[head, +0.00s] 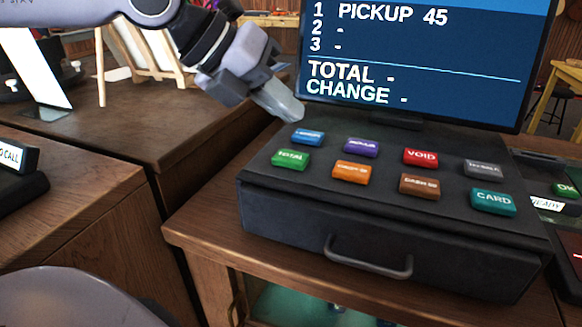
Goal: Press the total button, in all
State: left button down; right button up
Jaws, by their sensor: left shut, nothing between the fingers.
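The green total button (290,160) sits at the left end of the front row on the black cash register (330,195). The register's screen (420,60) shows "PICKUP 45" on line 1, with dashes beside TOTAL and CHANGE. My left gripper (294,112) is shut and empty. Its tip appears behind and above the blue button (308,137), apart from the green button in the picture. Whether the tip touches the register cannot be told. My right gripper is out of view.
Other keys are purple (361,148), red VOID (421,157), grey (483,169), orange (352,172), brown (419,186) and teal CARD (493,201). A drawer handle (368,262) juts from the register's front. A card terminal (562,190) stands at right.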

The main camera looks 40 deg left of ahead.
aim_at(284, 156)
pick_arm(q)
notch_tip(284, 156, down, 3)
jog(key=shift+r+b, duration=0.15)
jog(key=shift+b, duration=0.75)
jog(key=shift+f+b, duration=0.4)
dwell(0.8)
jog(key=shift+f+b, duration=0.4)
jog(key=shift+b, duration=0.2)
